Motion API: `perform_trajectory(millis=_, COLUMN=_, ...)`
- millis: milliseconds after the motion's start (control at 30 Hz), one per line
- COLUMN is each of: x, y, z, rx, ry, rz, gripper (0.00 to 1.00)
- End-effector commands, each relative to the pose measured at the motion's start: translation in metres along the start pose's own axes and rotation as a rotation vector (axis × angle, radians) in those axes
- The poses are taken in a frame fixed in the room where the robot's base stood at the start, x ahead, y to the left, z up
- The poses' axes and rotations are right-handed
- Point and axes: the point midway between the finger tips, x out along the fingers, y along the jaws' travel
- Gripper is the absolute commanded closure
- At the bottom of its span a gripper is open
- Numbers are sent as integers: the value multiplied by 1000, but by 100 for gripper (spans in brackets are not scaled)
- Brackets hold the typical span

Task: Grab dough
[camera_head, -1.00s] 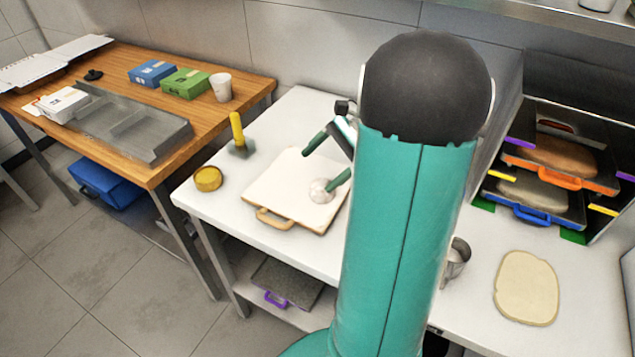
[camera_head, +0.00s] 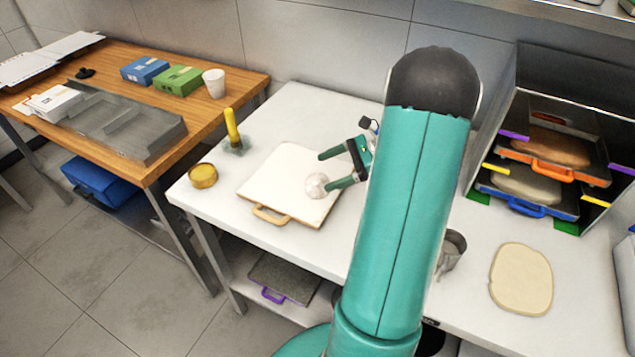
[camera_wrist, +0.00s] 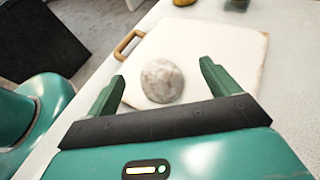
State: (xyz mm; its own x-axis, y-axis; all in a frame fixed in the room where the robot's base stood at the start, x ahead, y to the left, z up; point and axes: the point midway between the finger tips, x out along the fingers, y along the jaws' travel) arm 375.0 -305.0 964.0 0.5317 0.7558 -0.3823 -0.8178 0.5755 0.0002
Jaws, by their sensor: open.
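A round, pale grey-white dough ball (camera_head: 316,185) rests on the right part of a white board (camera_head: 280,170) with a wooden handle. In the wrist view the dough (camera_wrist: 162,81) lies just beyond and between the fingers, nearer the left one. My gripper (camera_head: 325,170) is open and empty, to the right of the dough. One finger is close to the dough in the head view; I cannot tell whether it touches. In the wrist view both fingers of my gripper (camera_wrist: 163,72) show, well apart.
A flat dough sheet (camera_head: 520,279) and a metal cup (camera_head: 452,250) lie to the right. An oven (camera_head: 575,105) with trays stands at the far right.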

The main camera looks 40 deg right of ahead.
Motion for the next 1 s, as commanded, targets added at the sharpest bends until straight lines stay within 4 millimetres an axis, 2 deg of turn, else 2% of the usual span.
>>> perform_trajectory(millis=233, x=20, y=2, z=0, rx=1, ry=0, rz=1, gripper=12)
perform_trajectory(millis=500, x=58, y=6, z=-2, rx=0, ry=0, rz=1, gripper=12)
perform_trajectory(millis=767, x=61, y=6, z=-2, rx=0, ry=1, rz=-1, gripper=12)
perform_trajectory(millis=1000, x=61, y=6, z=-2, rx=0, ry=1, rz=-1, gripper=55)
